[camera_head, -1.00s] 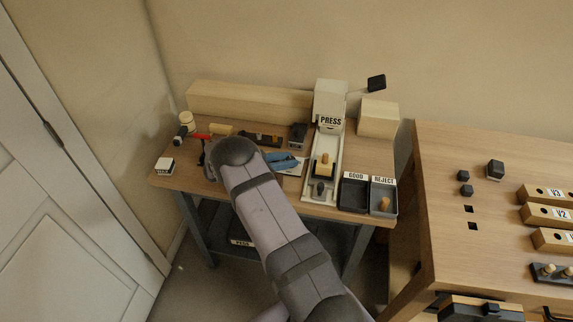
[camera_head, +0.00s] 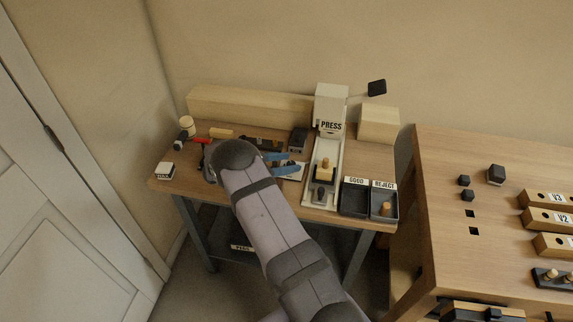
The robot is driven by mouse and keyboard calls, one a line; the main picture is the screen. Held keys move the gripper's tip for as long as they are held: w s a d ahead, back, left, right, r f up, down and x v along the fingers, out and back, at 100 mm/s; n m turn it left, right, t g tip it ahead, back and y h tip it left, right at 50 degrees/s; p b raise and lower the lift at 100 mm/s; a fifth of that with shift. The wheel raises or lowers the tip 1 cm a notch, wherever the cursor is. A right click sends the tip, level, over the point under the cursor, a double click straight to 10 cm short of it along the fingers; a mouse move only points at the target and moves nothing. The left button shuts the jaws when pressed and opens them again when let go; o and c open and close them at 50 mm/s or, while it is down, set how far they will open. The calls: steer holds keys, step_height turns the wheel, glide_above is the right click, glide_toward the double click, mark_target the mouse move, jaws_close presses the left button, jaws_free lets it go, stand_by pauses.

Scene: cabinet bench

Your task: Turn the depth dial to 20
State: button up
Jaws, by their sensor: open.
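My gripper (camera_head: 288,164) has blue fingers that show just right of my arm's rounded joint. They are spread apart over the table, left of the press (camera_head: 331,108). I see nothing held between them. A pale plate (camera_head: 294,172) lies under or beside the fingers and is partly covered. I cannot make out the depth dial or its numbers; it may be among the small dark parts by the fingers or on the press. The press is white, with a PRESS label, and a pale slide runs forward from it.
A dark block (camera_head: 298,139) stands close behind the fingers. GOOD (camera_head: 354,197) and REJECT (camera_head: 384,202) trays sit at the front right. A long wooden beam (camera_head: 250,105) lies at the back. A white block (camera_head: 165,170) is at the left edge. Another bench (camera_head: 490,220) stands right.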

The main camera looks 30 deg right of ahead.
step_height(320, 180, up, 9)
steer(key=b, duration=0.1)
steer(key=shift+r+b, duration=0.15)
steer(key=shift+b, duration=0.2)
steer(key=shift+r, duration=0.1)
steer(key=s+f+n+t+p, duration=0.1)
steer(key=s+f+n+p, duration=0.1)
steer(key=p, duration=0.1)
steer(key=s+a+f+n+t+p, duration=0.1)
steer(key=s+f+n+p, duration=0.1)
steer(key=n+p, duration=0.1)
steer(key=s+f+n+t+p, duration=0.2)
steer(key=n+p, duration=0.1)
steer(key=shift+a, duration=0.15)
steer(key=w+a+f+t, duration=0.1)
steer(key=w+a+f+t+y, duration=0.1)
steer(key=shift+w+a+t+y, duration=0.2)
steer(key=shift+a+t+y, duration=0.1)
steer(key=shift+t, duration=0.1)
steer(key=shift+w+m, duration=0.1)
steer(key=shift+m, duration=0.9)
